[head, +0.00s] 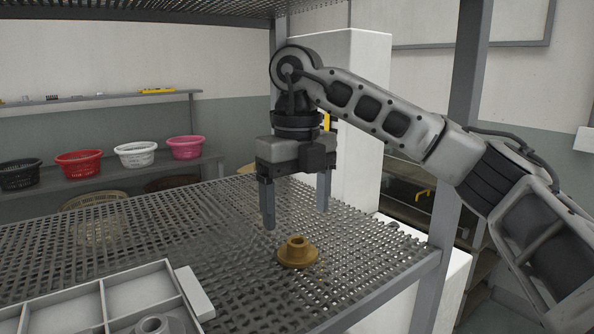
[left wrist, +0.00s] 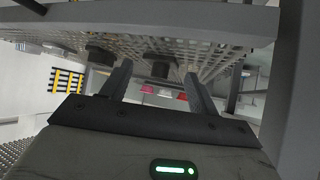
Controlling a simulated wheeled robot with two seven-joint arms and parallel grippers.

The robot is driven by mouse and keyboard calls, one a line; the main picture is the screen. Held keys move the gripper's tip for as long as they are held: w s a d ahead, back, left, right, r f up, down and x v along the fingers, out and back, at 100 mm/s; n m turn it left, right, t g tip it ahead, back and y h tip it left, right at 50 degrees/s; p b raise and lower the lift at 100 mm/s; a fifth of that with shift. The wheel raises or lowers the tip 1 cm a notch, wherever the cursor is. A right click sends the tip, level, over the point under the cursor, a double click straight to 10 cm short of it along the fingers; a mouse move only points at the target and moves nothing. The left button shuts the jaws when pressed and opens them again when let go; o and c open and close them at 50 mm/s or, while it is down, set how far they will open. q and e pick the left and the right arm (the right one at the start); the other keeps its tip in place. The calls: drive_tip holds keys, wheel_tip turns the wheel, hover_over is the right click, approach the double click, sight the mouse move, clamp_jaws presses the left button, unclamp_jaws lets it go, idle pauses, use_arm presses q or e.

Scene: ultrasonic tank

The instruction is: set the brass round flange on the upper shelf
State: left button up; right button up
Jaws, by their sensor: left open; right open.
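The brass round flange (head: 298,253) rests upright on the perforated metal shelf (head: 215,235), near its right front part. It has a wide round base and a short hub with a hole. My right gripper (head: 297,210) points down above the flange, open and empty, its fingers apart from it. In the left wrist view my left gripper (left wrist: 160,85) is open with nothing between its fingers. A perforated shelf (left wrist: 150,40) shows beyond and above it. Another perforated shelf (head: 205,8) runs along the top of the head view.
A light compartment tray (head: 105,300) stands at the front left of the shelf, with a grey round part (head: 152,325) in it. Shelf posts (head: 462,130) rise at the right. Colored baskets (head: 80,163) stand on a shelf behind. The shelf's middle is clear.

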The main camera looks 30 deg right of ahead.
sight(298, 241)
wheel_tip(298, 241, up, 6)
drive_tip(key=shift+s+f, duration=0.1)
idle(0.7)
